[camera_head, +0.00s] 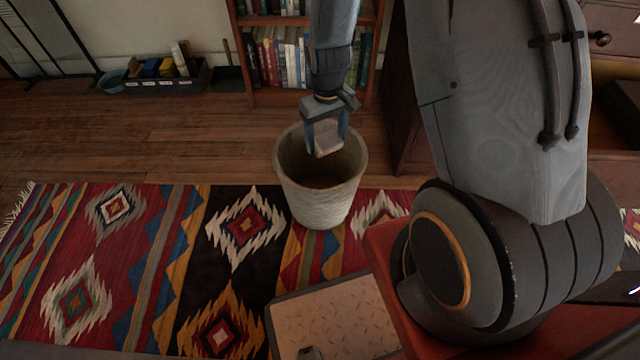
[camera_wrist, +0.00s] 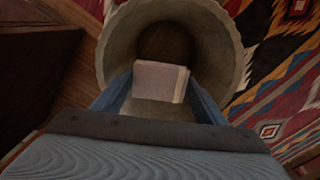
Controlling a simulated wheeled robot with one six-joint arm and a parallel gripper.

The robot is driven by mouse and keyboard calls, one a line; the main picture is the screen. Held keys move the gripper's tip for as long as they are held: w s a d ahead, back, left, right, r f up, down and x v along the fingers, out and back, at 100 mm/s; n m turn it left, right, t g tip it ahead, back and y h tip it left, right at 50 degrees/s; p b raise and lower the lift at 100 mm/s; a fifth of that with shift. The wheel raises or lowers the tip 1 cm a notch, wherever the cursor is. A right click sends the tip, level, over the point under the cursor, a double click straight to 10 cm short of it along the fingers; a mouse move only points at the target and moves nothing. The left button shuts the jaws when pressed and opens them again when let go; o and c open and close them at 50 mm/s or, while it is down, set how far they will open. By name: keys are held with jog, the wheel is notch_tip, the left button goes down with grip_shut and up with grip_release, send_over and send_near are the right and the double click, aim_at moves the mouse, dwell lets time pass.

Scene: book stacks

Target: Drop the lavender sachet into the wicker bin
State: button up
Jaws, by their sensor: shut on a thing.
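The wicker bin (camera_head: 322,203) is a pale round woven bin with an open top, standing upright at the far edge of the patterned rug. My gripper (camera_head: 327,146) points down over its mouth, shut on a small pale, pinkish block-shaped thing, the lavender sachet (camera_head: 328,145). In the wrist view the sachet (camera_wrist: 160,81) sits between the blue fingers, with the bin's opening and dark inside beyond it. The bin's rim (camera_wrist: 234,62) curves around the sachet in that view. The head view does not show clearly whether the sachet is above the rim or slightly below it.
A bookcase (camera_head: 252,99) full of books stands behind the bin. A black tray (camera_head: 150,84) with several items is at the back left. The patterned rug (camera_head: 140,215) covers the floor in front. Dark wooden furniture (camera_head: 398,130) is to the right of the bin.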

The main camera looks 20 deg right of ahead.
jog(key=shift+f+b, duration=0.75)
jog(key=shift+f, duration=0.25)
jog(key=o, duration=1.1)
notch_tip(320, 180, up, 8)
jog(key=p, duration=0.3)
